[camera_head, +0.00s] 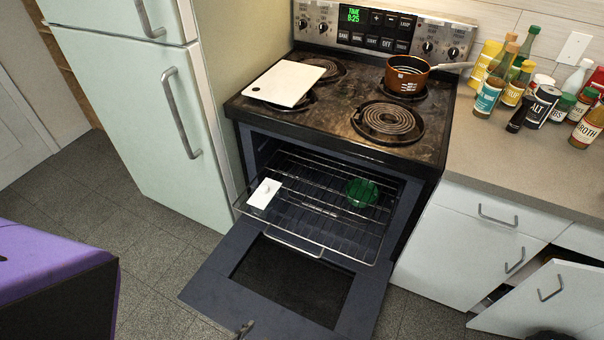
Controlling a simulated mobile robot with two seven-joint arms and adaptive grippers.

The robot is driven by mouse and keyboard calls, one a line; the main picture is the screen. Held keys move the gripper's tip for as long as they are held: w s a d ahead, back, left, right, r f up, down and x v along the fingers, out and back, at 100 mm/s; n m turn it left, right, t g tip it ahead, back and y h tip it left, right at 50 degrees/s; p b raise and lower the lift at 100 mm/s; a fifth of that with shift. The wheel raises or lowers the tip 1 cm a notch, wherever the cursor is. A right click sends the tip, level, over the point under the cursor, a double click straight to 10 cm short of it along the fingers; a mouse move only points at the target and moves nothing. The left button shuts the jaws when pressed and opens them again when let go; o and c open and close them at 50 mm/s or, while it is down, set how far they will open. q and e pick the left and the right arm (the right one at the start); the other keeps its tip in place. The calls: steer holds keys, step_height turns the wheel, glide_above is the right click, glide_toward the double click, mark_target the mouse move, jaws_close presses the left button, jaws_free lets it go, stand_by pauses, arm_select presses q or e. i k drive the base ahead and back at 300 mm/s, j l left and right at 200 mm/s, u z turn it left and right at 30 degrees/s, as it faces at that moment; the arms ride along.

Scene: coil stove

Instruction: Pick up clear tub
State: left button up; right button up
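No plainly clear tub shows. A see-through green, round bowl-like container (362,192) sits on the right part of the pulled-out oven rack (310,222); I cannot tell if it is the tub. A small white rectangular piece with a knob-like bump (264,193) lies at the rack's left front. Neither of my grippers can be made out. A small dark tip at the bottom edge, by the oven door, and a dark shape at the bottom right are too cut off to identify.
The oven door (215,285) hangs open over the floor. The stovetop holds a white board (287,83) and a brown pot (406,74). Bottles and cans crowd the right counter (485,150). A lower cabinet door (535,300) stands open. The fridge (130,110) is left.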

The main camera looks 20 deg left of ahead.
mark_target(258, 211)
steer(key=u, duration=0.8)
